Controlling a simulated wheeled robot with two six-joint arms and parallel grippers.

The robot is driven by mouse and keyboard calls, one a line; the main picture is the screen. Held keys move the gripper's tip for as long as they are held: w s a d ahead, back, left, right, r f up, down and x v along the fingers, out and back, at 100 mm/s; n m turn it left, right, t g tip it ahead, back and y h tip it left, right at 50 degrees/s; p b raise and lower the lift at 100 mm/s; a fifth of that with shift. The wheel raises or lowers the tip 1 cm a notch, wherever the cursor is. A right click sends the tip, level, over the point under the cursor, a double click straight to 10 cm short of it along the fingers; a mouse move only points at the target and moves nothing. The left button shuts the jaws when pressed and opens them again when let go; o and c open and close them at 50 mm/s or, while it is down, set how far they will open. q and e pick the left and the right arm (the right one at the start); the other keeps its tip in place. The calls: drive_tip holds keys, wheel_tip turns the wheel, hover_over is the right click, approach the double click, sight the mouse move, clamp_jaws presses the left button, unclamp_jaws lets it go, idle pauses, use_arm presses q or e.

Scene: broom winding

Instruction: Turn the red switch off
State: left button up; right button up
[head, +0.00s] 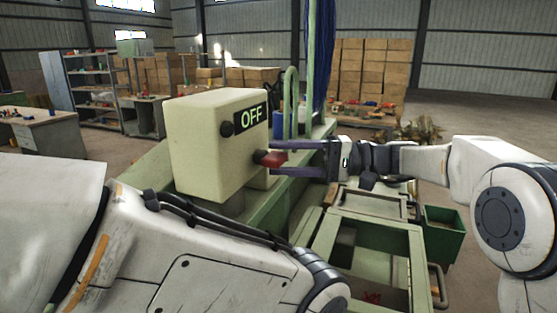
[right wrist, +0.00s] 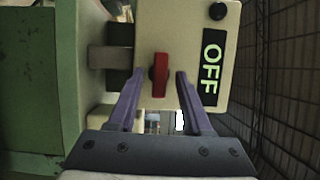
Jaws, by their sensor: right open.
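The red switch (head: 271,158) sticks out of the side of a cream control box (head: 205,150) in the head view. A black panel with green letters reading OFF (head: 250,117) is above it on the same face. My right gripper (head: 278,158) is open, with its two purple fingers reaching toward the box above and below the switch. In the right wrist view the red switch (right wrist: 159,75) stands between and just beyond the fingertips, with no clear contact. My left arm crosses the front of the head view, but its gripper is out of view.
The box stands on a green machine (head: 285,205). Open green bins (head: 365,255) lie below my right gripper. A green upright pipe (head: 291,100) rises behind the box. Shelves (head: 95,90) and stacked cartons (head: 372,75) are far back.

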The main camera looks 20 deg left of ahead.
drive_tip(key=b+v, duration=0.2)
drive_tip(key=v, duration=0.7)
drive_tip(key=shift+d+f, duration=0.1)
